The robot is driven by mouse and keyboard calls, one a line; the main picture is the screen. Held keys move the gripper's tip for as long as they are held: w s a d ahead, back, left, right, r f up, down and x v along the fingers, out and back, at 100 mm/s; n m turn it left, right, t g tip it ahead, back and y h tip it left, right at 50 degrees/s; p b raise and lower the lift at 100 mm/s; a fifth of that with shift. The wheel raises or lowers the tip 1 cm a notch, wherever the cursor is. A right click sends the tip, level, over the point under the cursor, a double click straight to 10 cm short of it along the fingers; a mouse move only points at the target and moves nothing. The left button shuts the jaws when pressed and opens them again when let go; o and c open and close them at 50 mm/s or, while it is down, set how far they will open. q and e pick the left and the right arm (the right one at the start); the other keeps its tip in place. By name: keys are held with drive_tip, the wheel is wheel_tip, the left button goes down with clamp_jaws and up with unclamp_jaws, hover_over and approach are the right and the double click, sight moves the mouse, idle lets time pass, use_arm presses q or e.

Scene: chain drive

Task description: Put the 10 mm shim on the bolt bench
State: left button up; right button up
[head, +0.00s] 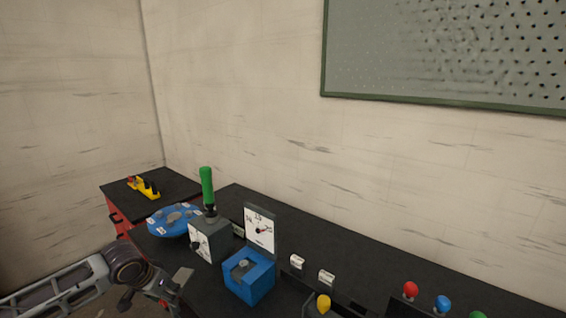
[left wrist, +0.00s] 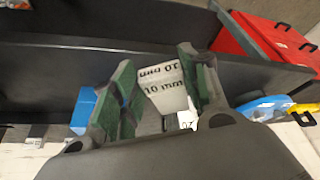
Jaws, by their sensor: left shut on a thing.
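My left gripper (head: 172,291) is low in the head view, at the front left of the long black bench. In the left wrist view its green-padded fingers (left wrist: 160,90) are closed on the 10 mm shim (left wrist: 166,90), a pale grey block with "10 mm" printed on it. A small grey block end (head: 184,276) at the fingertips in the head view looks like the same shim. The shim is held clear of the bench top as far as I can tell. Which surface is the bolt bench is not labelled. My right gripper is out of view.
The long black bench (head: 320,245) carries a blue turntable (head: 172,221), a grey dial box with a green handle (head: 207,187), a white dial gauge (head: 260,230), a blue block (head: 248,275) and coloured knobs (head: 411,289). A red cabinet (head: 120,219) with a yellow rack (head: 144,188) stands far left.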

sight(174, 281)
use_arm(q)
drive_tip(key=shift+w+d+r+n, duration=0.2)
drive_tip(key=shift+w+d+r, duration=0.15)
drive_tip(key=shift+r, duration=0.25)
drive_tip(key=shift+w+d+r+n, duration=0.2)
drive_tip(key=shift+w+d+r, duration=0.1)
drive_tip(key=shift+r, duration=0.25)
drive_tip(key=shift+w+d+r, duration=0.2)
drive_tip(key=shift+d+r, duration=0.3)
drive_tip(key=shift+d, duration=0.1)
drive_tip(key=s+d+f+n, duration=0.1)
drive_tip(key=s+d+f, duration=0.6)
drive_tip(key=d+f, duration=0.2)
drive_tip(key=shift+d+f+y, duration=0.35)
drive_tip(key=shift+f+y, duration=0.05)
drive_tip(key=shift+r, duration=0.1)
drive_tip(key=d+r+m+h, duration=0.1)
drive_tip(key=d+r+m, duration=0.3)
drive_tip(key=d+r, duration=0.3)
drive_tip(key=s+d+r+m+g+h, duration=0.1)
drive_tip(key=d+r+m+h, duration=0.1)
drive_tip(key=d+r, duration=0.6)
wheel_tip(174, 281, up, 6)
drive_tip(key=shift+r+m, duration=0.25)
drive_tip(key=shift+m, duration=0.65)
drive_tip(key=shift+s, duration=0.1)
